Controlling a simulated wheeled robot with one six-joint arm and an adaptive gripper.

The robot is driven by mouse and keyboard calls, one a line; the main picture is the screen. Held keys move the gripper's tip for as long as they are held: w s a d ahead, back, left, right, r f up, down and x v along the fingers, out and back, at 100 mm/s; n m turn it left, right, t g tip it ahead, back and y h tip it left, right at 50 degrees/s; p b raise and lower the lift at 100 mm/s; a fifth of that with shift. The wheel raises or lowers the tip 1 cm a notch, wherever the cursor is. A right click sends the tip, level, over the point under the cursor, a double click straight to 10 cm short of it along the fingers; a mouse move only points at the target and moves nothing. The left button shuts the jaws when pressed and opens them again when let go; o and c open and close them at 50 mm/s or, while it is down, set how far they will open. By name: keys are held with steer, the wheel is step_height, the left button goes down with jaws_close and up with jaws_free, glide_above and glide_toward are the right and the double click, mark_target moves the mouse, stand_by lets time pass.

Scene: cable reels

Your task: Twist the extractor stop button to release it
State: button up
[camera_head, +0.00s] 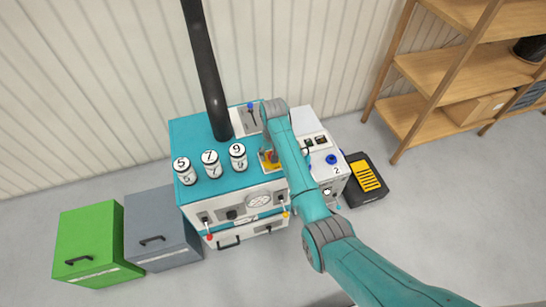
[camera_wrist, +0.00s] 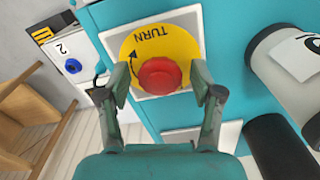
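The stop button is a red round knob (camera_wrist: 159,77) on a yellow disc (camera_wrist: 183,40) marked TURN with a curved arrow, set on a white square plate. In the wrist view it sits between my gripper's (camera_wrist: 159,92) two fingers. The fingers are apart, one on each side of the knob, with visible gaps, so the gripper is open and holds nothing. In the head view my arm covers most of the button; part of its yellow plate (camera_head: 266,162) shows on the teal machine top.
Numbered white cans (camera_head: 211,163) stand on the machine's top (camera_head: 190,132) left of the button. A black pipe (camera_head: 206,70) rises behind them. A white box with a blue knob (camera_head: 331,159) adjoins on the right. Green (camera_head: 98,240) and grey (camera_head: 160,228) cabinets stand left; wooden shelves (camera_head: 450,85) stand right.

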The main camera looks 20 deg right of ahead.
steer(key=shift+r, duration=0.1)
stand_by(0.3)
steer(key=shift+r, duration=3.9)
